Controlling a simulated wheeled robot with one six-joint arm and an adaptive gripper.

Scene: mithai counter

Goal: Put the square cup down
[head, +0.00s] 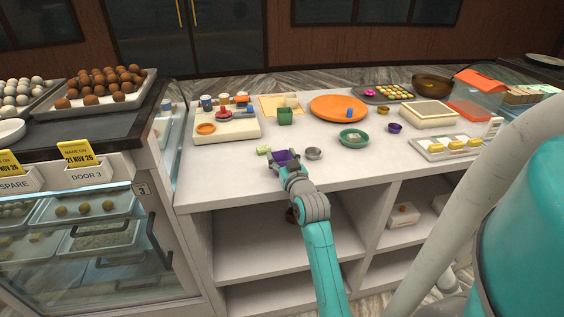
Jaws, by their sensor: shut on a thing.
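My arm reaches out over the near part of the white counter (330,170). My gripper (283,160) is at its end and is shut on a purple, square-looking cup (286,155). The gripper fingers hide part of this cup. I cannot tell whether its base touches the counter. A green square cup (285,117) stands upright farther back, apart from the gripper.
A small pale green piece (263,150) lies just left of the gripper, and a small metal bowl (313,153) stands just right. Behind are a green dish (343,141), an orange plate (322,104) and a cream tray (212,134). Counter is clear at front right.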

